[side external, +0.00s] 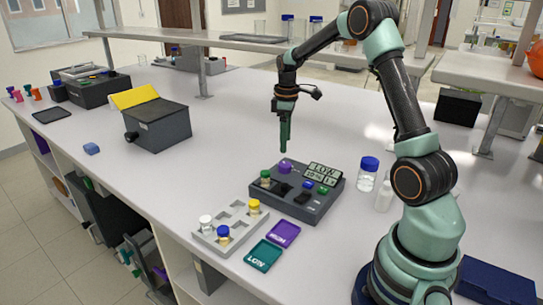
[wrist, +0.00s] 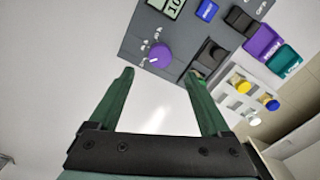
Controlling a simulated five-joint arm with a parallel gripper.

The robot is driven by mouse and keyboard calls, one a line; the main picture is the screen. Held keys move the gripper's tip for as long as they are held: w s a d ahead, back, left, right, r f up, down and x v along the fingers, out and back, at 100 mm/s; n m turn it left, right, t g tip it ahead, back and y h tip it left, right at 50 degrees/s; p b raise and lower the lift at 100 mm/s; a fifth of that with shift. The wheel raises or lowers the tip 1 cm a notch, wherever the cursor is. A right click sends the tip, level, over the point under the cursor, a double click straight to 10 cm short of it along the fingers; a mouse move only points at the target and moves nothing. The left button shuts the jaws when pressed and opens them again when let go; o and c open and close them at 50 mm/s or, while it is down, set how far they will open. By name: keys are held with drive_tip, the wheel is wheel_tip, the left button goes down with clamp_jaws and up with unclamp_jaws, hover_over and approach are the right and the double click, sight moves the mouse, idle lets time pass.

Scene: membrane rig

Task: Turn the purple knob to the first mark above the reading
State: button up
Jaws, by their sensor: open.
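The purple knob (side external: 285,166) sits on the far left corner of the dark grey rig (side external: 308,212). In the wrist view the knob (wrist: 159,54) lies just beyond the fingertips, with small marks around it that are too small to read. The rig's display (side external: 322,174) shows LON and a line of digits I cannot read surely; only part of the display (wrist: 166,6) shows in the wrist view. My gripper (side external: 284,148) points down above the knob, apart from it. In the wrist view my gripper (wrist: 163,75) is open and empty, its two green fingers spread.
Blue and green buttons sit on the rig. A grey tray (side external: 213,238) with capped vials stands at its left front, beside purple (side external: 285,233) and teal (side external: 263,255) cards. A blue-capped bottle (side external: 368,175) stands right. The bench between is clear.

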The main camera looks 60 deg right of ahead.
wheel_tip(320, 180, up, 4)
drive_tip(key=shift+r, duration=0.2)
drive_tip(key=s+a+r+m+t, duration=0.1)
drive_tip(key=s+a+r, duration=0.1)
drive_tip(key=a+r, duration=0.3)
drive_tip(key=s+a+r+m+t, duration=0.1)
drive_tip(key=s+a+r, duration=0.15)
drive_tip(key=a, duration=0.55)
drive_tip(key=s+a+m+t, duration=0.2)
drive_tip(key=s+a+t, duration=0.1)
drive_tip(key=s+a, duration=0.5)
drive_tip(key=shift+s+a+m+t, duration=0.25)
drive_tip(key=shift+a+m+t, duration=0.05)
drive_tip(key=shift+a, duration=0.7)
